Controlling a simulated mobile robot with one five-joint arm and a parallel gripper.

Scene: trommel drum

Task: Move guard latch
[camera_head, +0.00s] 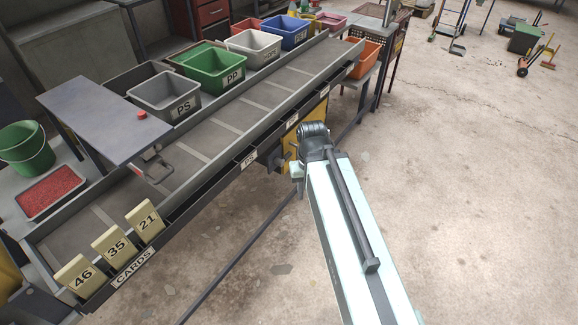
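I cannot pick out the guard latch with certainty. A small metal bracket with a reddish part (152,163) sits at the trough, just below the right end of a flat grey panel (100,118); I cannot tell whether it is the latch. A red knob or button (142,114) is on that panel. My pale arm reaches up from the bottom right and ends in a dark joint beside the trough's front side.
A long sorting trough (215,130) runs diagonally, with labelled bins such as the green PP bin (214,69) behind it. Number cards (145,222) stand at its near end. A yellow panel (291,148) is behind my arm's end.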

